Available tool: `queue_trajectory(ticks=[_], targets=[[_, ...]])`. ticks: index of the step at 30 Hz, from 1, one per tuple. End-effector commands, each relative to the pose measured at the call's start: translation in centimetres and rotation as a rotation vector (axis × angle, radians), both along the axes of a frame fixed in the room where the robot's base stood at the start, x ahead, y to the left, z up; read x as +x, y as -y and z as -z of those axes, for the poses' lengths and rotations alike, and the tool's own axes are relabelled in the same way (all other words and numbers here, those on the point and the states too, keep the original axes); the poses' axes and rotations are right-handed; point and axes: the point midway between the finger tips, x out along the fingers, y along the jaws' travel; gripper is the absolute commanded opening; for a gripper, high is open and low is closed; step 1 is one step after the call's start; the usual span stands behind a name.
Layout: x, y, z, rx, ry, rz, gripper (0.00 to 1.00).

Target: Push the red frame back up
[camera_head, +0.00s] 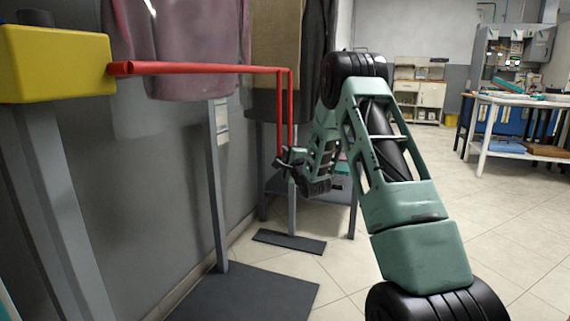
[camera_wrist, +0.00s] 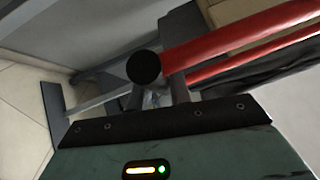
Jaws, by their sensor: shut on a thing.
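The red frame (camera_head: 200,68) reaches out from a yellow box (camera_head: 58,63) at the left. Its long bars look about level in the head view, and a part of it hangs down at its far end. My gripper (camera_head: 287,160) is at the lower end of this hanging part. In the wrist view the red frame (camera_wrist: 240,38) comes in from the upper right and ends at a black round cap (camera_wrist: 144,67). My gripper (camera_wrist: 160,95) is shut on the frame by this end. The fingertips are partly hidden behind the cap.
Garments (camera_head: 178,45) hang behind the frame, along a grey wall. A grey post (camera_head: 216,185) stands on a dark base plate (camera_head: 250,295) below the frame. A white table (camera_head: 515,100) stands at the far right. The tiled floor (camera_head: 500,225) at right is clear.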

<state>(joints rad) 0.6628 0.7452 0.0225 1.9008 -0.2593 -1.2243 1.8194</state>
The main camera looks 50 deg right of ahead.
Motion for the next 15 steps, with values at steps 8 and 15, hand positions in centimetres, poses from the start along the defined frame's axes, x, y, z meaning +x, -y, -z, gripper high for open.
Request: queue_trajectory(ticks=[8,15], targets=[[0.0,0.1,-11.7,-0.004,0.006,0.001,0.0],[0.0,0.1,-20.3,-0.005,0.007,0.001,0.0]])
